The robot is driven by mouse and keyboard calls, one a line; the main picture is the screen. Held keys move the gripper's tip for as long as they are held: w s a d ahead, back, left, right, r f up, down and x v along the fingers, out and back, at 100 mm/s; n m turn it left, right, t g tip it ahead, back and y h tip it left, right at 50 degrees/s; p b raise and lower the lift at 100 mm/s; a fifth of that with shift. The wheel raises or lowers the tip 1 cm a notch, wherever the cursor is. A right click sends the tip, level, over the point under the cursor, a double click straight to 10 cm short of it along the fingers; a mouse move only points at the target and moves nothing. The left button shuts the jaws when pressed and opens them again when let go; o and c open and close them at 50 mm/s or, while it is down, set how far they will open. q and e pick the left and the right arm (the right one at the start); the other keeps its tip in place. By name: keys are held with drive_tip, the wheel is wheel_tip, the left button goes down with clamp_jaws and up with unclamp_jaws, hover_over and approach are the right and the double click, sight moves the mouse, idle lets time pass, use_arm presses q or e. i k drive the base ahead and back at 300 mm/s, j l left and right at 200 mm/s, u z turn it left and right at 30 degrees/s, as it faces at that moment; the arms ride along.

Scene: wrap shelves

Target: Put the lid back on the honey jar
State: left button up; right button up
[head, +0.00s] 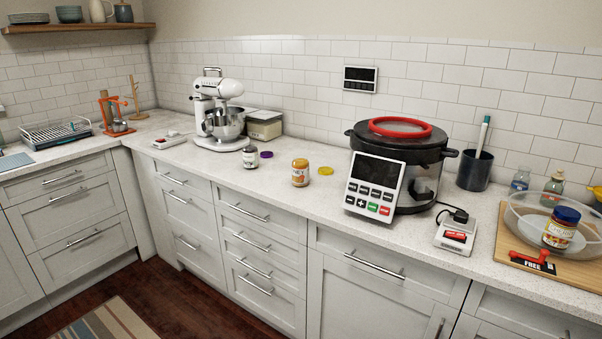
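An open jar with amber contents and a pale label (300,173) stands upright on the counter, left of the black cooker. It looks like the honey jar, but its label is too small to read. A yellow lid (325,170) lies flat on the counter just right of it, apart from the jar. Neither of my grippers shows in the head view.
The black cooker (425,150) with a red ring on top stands right of the yellow lid. A white stand mixer (217,110) is at left. A clear bowl (518,222) at right holds a blue-lidded jar (561,229). The counter in front of the jars is clear.

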sight(300, 163)
drive_tip(key=i+j+z, duration=0.1)
drive_tip(key=z, duration=0.25)
drive_tip(key=i+j+z, duration=0.1)
drive_tip(key=z, duration=0.3)
drive_tip(key=i+j+z, duration=0.1)
drive_tip(key=j, duration=0.25)
drive_tip(key=i+j+z, duration=0.1)
drive_tip(key=i+j, duration=0.15)
drive_tip(key=j, duration=0.15)
drive_tip(key=i+j+z, duration=0.1)
drive_tip(key=j, duration=0.3)
drive_tip(key=i+j+z, duration=0.1)
drive_tip(key=j, duration=0.3)
drive_tip(key=i+j+z, duration=0.15)
drive_tip(key=j, duration=0.25)
drive_tip(key=i+j+z, duration=0.1)
drive_tip(key=j, duration=0.35)
drive_tip(key=i+j, duration=0.1)
drive_tip(key=j, duration=0.2)
drive_tip(key=i+j, duration=0.1)
drive_tip(key=j, duration=0.15)
drive_tip(key=i+j, duration=0.1)
drive_tip(key=j, duration=0.2)
